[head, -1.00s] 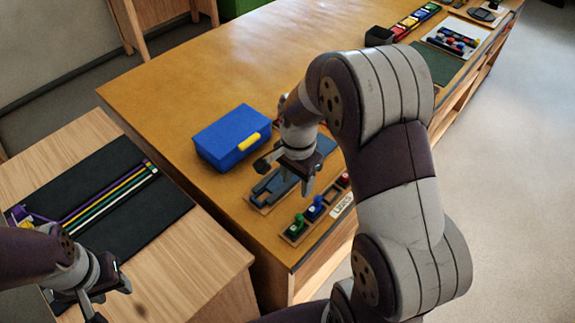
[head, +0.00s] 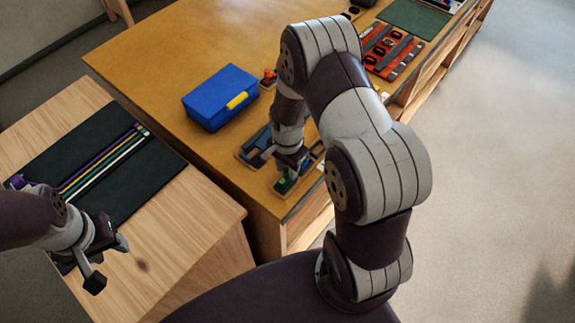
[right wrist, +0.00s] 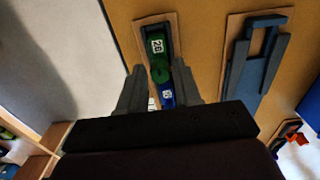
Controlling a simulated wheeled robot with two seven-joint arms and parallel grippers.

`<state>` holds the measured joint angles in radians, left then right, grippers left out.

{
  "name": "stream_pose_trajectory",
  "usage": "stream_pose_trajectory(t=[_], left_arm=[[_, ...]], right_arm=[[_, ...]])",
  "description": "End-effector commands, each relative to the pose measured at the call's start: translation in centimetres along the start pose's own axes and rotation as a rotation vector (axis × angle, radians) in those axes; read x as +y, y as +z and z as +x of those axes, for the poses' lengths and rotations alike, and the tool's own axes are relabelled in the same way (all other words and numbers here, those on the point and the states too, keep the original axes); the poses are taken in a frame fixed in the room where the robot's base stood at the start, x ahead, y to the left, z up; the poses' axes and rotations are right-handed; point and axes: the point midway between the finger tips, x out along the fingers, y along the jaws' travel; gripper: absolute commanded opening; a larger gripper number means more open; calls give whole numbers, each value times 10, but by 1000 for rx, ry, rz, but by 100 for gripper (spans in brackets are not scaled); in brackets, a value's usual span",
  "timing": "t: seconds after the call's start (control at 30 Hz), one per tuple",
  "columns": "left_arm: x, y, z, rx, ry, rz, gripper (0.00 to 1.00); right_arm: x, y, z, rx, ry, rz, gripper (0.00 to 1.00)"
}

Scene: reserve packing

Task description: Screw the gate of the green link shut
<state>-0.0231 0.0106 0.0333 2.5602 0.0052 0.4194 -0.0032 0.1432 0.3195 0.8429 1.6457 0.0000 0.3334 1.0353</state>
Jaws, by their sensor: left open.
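The green link (head: 283,182) shows as a small green spot below my right gripper (head: 288,165) in the head view. In the right wrist view, the green link (right wrist: 157,48) bears a white label reading 20 and lies on a tan strip, just beyond my fingertips. A blue piece (right wrist: 167,97) with a white label shows nearer, between the fingers. My right gripper (right wrist: 160,82) is open, its fingers apart on either side of this row. The gate is too small to tell. My left gripper (head: 108,263) is open and empty above the light wood table at left.
A blue box (head: 212,98) with a yellow latch stands behind my right gripper. A grey-blue forked holder (right wrist: 257,55) lies beside the row. A red board (head: 372,65) lies farther back near the edge.

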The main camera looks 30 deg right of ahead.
Motion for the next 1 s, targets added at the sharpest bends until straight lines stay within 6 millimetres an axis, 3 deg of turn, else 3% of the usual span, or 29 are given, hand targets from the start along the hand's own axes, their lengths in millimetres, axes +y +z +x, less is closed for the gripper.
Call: stream_pose_trajectory(t=[0.03, 0.1, 0.27, 0.4, 0.53, 0.83, 1.0], left_arm=[[0, 0, 0, 0, 0, 0, 43], [0, 0, 0, 0, 0, 0, 43], [0, 0, -2, 0, 0, 0, 43], [0, -1, -9, 0, 0, 0, 43], [0, -1, -11, 0, 0, 0, 43], [0, -1, -12, 0, 0, 0, 43], [0, -2, -18, 0, 0, 0, 43]], right_arm=[[0, 0, 0, 0, 0, 0, 16], [0, 0, 0, 0, 0, 0, 0], [0, 0, -1, 0, 0, 60, 0], [0, 0, -2, 0, 1, 381, 0], [0, 0, 0, 0, 0, 585, 0], [0, 0, 0, 0, 0, 658, 0], [0, 0, 0, 0, 0, 1035, 0]])
